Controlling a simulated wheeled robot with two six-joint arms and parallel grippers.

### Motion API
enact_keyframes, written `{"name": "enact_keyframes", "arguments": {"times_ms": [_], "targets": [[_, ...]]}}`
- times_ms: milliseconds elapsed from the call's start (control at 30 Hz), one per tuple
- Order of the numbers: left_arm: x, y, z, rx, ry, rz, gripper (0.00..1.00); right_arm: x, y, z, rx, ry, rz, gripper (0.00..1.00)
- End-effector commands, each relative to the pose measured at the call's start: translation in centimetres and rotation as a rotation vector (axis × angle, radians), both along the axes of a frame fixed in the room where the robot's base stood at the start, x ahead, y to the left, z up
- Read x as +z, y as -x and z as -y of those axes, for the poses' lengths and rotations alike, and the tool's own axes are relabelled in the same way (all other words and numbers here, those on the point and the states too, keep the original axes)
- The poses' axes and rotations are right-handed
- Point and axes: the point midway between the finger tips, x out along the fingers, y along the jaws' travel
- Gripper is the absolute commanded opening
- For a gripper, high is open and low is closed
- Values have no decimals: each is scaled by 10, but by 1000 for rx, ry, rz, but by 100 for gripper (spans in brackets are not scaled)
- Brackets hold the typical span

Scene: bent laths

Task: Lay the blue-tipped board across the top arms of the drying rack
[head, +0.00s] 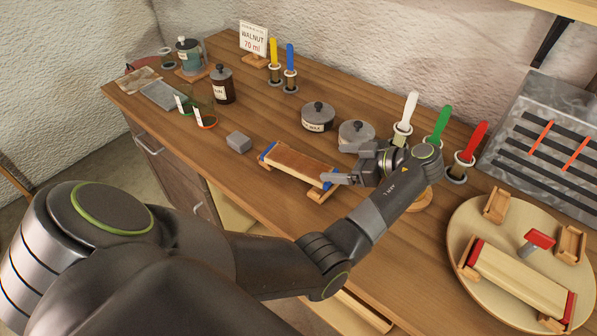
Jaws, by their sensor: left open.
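My left gripper (348,178) is open at the right end of the board, with one finger by the blue tip. I cannot tell whether it touches the board, and the arm hides part of the gripper. No rack with clearly visible top arms shows; a grey metal unit (553,112) with dark bars stands at the right, and I cannot tell whether it is the drying rack. My right gripper is out of view.
A round turntable (462,222) at the right holds a red-tipped board (520,278). Tins, including a grey one (318,116), and upright coloured brushes, such as the green one (441,120), stand behind the board. A grey block (238,141) lies to its left.

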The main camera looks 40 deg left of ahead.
Motion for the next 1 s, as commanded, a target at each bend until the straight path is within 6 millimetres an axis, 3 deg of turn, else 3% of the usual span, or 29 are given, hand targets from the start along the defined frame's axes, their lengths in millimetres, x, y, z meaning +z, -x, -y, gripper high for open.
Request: {"name": "enact_keyframes", "arguments": {"times_ms": [33, 333, 667, 833, 1000], "targets": [[-9, 1, -6, 2, -1, 1, 86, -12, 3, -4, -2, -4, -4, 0], [-21, 4, -33, 0, -1, 1, 86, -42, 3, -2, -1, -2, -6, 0], [-27, 9, -61, 1, -1, -3, 86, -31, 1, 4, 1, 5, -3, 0], [-35, 17, -84, 1, -2, -4, 86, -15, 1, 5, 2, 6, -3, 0], [-46, 18, -98, 0, -1, -2, 86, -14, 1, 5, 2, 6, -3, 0]]}}
